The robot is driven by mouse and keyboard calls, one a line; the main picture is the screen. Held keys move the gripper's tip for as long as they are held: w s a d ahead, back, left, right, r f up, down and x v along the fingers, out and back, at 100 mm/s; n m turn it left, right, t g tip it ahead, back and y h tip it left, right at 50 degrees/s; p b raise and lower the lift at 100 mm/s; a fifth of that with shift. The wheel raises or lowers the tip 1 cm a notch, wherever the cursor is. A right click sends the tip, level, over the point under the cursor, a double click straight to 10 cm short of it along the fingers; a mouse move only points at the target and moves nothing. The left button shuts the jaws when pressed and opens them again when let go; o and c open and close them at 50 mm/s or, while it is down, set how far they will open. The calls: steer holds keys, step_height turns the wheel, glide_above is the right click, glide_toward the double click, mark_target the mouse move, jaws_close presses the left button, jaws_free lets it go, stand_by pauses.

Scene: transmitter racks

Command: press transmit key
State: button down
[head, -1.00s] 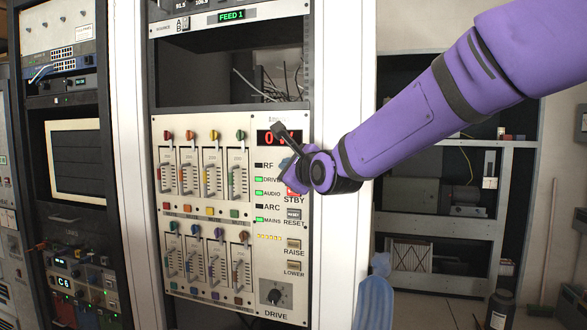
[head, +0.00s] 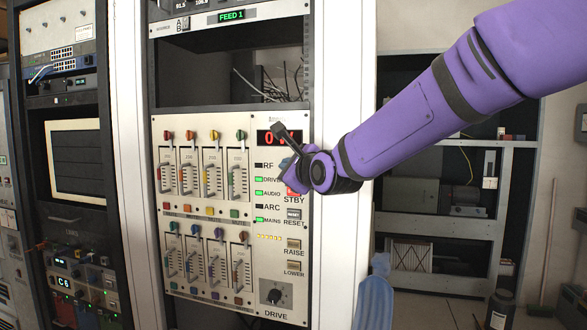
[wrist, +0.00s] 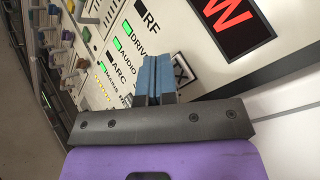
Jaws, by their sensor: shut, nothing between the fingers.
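The cream control panel (head: 180,225) is in the rack at the middle of the head view. My gripper (head: 287,164) is at the panel's upper right, beside the status lamps and above the red STBY key (head: 293,191). In the wrist view my gripper's blue fingers (wrist: 156,72) are together and empty, pointing at the panel. A pale key with dark marks (wrist: 183,70) shows just right of the fingertips, partly hidden by them. I cannot read its label, or tell whether the fingers touch it. No transmit label is readable.
A red-lit display (wrist: 233,22) is above the fingers in the wrist view. RESET (head: 293,214), RAISE (head: 293,245) and LOWER (head: 293,268) keys and a DRIVE knob (head: 275,296) are below. Slider columns (head: 210,178) fill the panel's left. A white rack post (head: 345,230) stands right.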

steer(key=shift+w+d, duration=0.15)
steer(key=shift+w, duration=0.2)
steer(key=shift+w+d, duration=0.1)
steer(key=shift+w, duration=0.25)
stand_by(0.7)
steer(key=shift+s, duration=0.15)
steer(key=shift+s+a, duration=0.25)
steer(key=shift+s, duration=0.35)
steer(key=s, duration=0.1)
steer(key=s+a, duration=0.1)
steer(key=s, duration=0.2)
steer(key=shift+s+a, duration=0.35)
stand_by(0.3)
stand_by(0.5)
